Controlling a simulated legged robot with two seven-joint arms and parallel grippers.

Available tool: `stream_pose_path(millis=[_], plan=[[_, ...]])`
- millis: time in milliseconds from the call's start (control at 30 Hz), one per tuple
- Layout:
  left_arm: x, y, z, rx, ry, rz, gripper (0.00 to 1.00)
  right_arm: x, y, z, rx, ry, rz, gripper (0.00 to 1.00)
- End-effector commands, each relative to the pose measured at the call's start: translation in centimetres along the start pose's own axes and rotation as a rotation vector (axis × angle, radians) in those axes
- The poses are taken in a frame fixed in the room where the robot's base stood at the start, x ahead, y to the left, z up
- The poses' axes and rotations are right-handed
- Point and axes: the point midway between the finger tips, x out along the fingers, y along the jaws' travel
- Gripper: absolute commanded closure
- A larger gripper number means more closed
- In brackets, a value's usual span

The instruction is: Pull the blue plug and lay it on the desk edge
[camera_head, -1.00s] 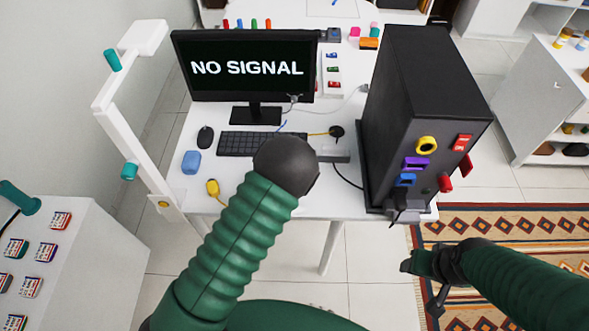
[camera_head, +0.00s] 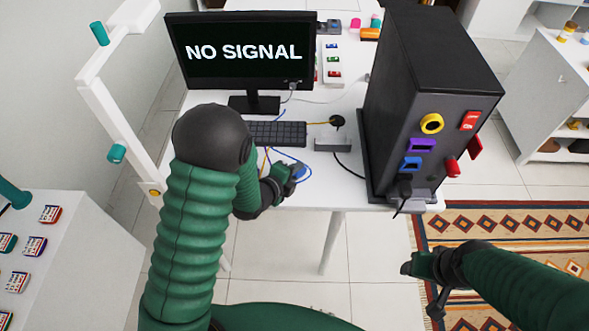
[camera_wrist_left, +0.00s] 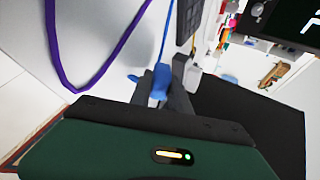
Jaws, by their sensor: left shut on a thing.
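The blue plug (camera_head: 299,171) is in my left gripper (camera_head: 287,180), just over the front edge of the white desk (camera_head: 340,193). The left wrist view shows the blue plug (camera_wrist_left: 160,82) between the dark fingers, with its blue cable running up and away. I cannot tell whether the plug touches the desk. The blue socket (camera_head: 411,163) on the black computer tower (camera_head: 418,120) has no blue plug in it. My right gripper (camera_head: 422,272) hangs over the rug, in front of the desk, away from everything; its jaw opening is unclear.
A monitor (camera_head: 240,50) reading NO SIGNAL and a keyboard (camera_head: 277,133) stand behind the left gripper. A grey box (camera_head: 332,145) and cables lie between keyboard and tower. A purple cable (camera_wrist_left: 62,55) loops in the wrist view. The desk front right of the gripper looks mostly clear.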

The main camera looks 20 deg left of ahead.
Motion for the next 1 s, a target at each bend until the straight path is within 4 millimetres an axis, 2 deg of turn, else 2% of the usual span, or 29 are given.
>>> stream_pose_path(millis=[100,367,400,567,1000], plan=[[0.51,0.79,0.04,-0.001,-0.001,-0.001,1.00,0.69,-0.01,0.16,0.000,0.000,0.000,0.41],[0.44,0.77,0.01,-0.001,-0.001,-0.001,1.00,0.61,-0.01,0.13,0.000,0.000,0.000,0.41],[0.45,0.77,0.01,-0.001,-0.001,-0.001,0.74,0.61,-0.02,0.13,0.000,0.000,0.000,0.41],[0.47,0.79,0.00,-0.001,-0.001,0.000,0.53,0.61,-0.01,0.13,0.000,0.000,0.000,0.41],[0.54,1.07,-0.24,0.000,0.005,0.007,0.52,0.64,-0.01,0.15,0.000,0.000,0.000,0.41]])
